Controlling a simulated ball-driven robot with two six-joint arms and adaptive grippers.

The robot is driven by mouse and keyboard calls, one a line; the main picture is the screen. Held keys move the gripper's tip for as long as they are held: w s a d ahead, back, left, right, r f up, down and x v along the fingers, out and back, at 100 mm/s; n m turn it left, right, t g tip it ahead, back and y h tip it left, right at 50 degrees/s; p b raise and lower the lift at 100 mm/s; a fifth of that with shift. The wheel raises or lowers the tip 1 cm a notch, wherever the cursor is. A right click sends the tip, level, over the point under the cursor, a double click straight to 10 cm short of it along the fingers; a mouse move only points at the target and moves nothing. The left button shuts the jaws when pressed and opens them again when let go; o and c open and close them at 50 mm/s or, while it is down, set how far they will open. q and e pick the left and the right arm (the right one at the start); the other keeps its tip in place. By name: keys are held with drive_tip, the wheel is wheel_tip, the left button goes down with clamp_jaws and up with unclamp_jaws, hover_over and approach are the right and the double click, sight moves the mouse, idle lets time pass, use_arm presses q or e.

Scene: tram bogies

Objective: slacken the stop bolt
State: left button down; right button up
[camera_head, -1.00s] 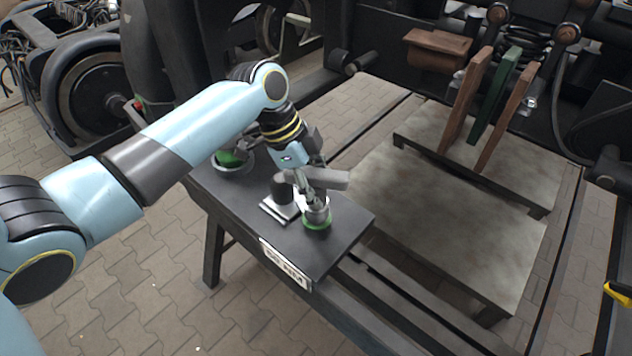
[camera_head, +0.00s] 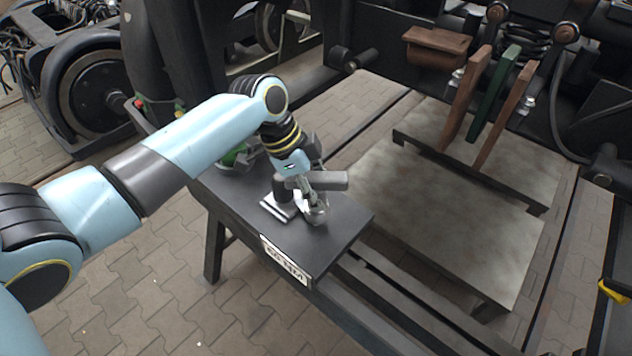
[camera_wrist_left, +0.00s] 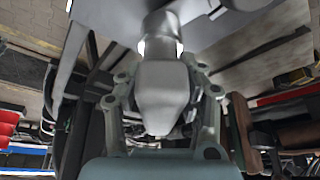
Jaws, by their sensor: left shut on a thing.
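My left gripper (camera_head: 314,204) reaches down over the dark bench top (camera_head: 340,238) near its right end. It is shut on a grey metal piece (camera_head: 319,215) standing low on the bench. In the left wrist view a tapered grey piece (camera_wrist_left: 164,88) lies between the finger links, with a rounded collar above it. I cannot tell for sure which part is the stop bolt. A small silver plate (camera_head: 279,208) with a dark block lies just left of the gripper, and a grey bar (camera_head: 331,180) sticks out to the right. My right gripper is not in view.
A dish with something green (camera_head: 235,158) stands farther back on the bench, partly behind my arm. A wide grey platform (camera_head: 440,225) with upright brown and green slabs (camera_head: 493,95) is at right. Dark bogie frames and wheels fill the back.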

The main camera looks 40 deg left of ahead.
sight(319, 172)
use_arm(q)
drive_tip(key=shift+n, duration=0.3)
drive_tip(key=shift+n+t+y+p, duration=0.4)
drive_tip(key=shift+n+p, duration=0.6)
drive_tip(key=shift+p, duration=0.25)
drive_tip(key=shift+n+p, duration=0.45)
drive_tip(key=shift+n, duration=0.05)
drive_tip(key=n+y, duration=0.1)
drive_tip(key=n, duration=0.2)
drive_tip(key=shift+d+t, duration=0.1)
drive_tip(key=shift+t, duration=0.3)
drive_tip(key=n+y, duration=0.2)
drive_tip(key=n, duration=0.2)
drive_tip(key=shift+n, duration=0.4)
drive_tip(key=shift+r, duration=3)
